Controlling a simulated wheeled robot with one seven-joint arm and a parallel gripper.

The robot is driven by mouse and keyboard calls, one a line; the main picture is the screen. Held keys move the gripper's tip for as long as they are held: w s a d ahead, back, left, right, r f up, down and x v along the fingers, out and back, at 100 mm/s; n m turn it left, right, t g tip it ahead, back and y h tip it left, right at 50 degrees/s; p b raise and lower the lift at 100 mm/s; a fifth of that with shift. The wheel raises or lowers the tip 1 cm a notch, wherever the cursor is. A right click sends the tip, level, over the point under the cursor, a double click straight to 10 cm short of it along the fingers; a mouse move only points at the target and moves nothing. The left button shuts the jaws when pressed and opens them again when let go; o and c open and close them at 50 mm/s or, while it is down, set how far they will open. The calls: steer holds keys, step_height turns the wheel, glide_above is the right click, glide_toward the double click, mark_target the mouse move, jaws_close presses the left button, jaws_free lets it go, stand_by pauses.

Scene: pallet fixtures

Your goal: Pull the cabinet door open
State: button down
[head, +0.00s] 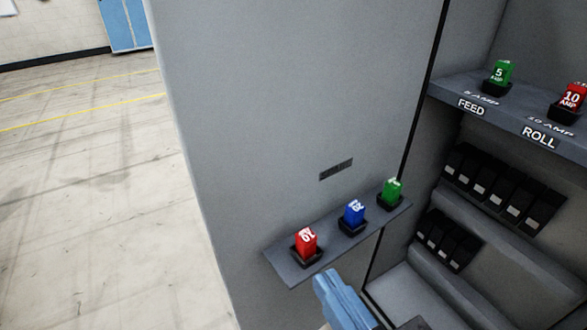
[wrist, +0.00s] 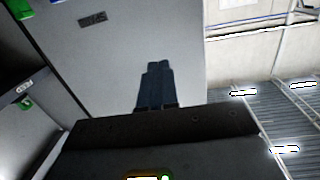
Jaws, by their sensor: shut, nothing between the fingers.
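The cabinet door (head: 270,100) is a large flat grey panel filling the middle of the head view. It stands open, with the cabinet interior (head: 400,285) showing to its right past a dark vertical gap. In the wrist view the door's grey face (wrist: 130,50) is behind my fingers, its edge just right of them. My gripper (head: 326,284) is a blue shape at the bottom of the head view, in front of the door below its small shelf. Its fingers (wrist: 157,66) are together and empty. Whether they touch the door I cannot tell. No handle shows.
The door's small shelf (head: 285,272) carries a red fuse (head: 305,242), a blue fuse (head: 353,213) and a green fuse (head: 391,191), close to my gripper. An inner shelf (head: 440,88) holds fuses labelled FEED and ROLL. Open floor (head: 90,200) lies left.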

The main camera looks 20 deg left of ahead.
steer(key=a+r+n+g+y, duration=0.2)
steer(key=a+r+n, duration=0.1)
steer(key=a+r, duration=0.2)
steer(key=p, duration=0.3)
glide_toward(213, 161)
steer(key=x, duration=0.6)
steer(key=shift+w+a, duration=0.2)
steer(key=shift+a, duration=0.1)
steer(key=shift+w, duration=0.1)
steer(key=b+x, duration=0.2)
steer(key=x, duration=0.7)
steer(key=shift+a, duration=0.2)
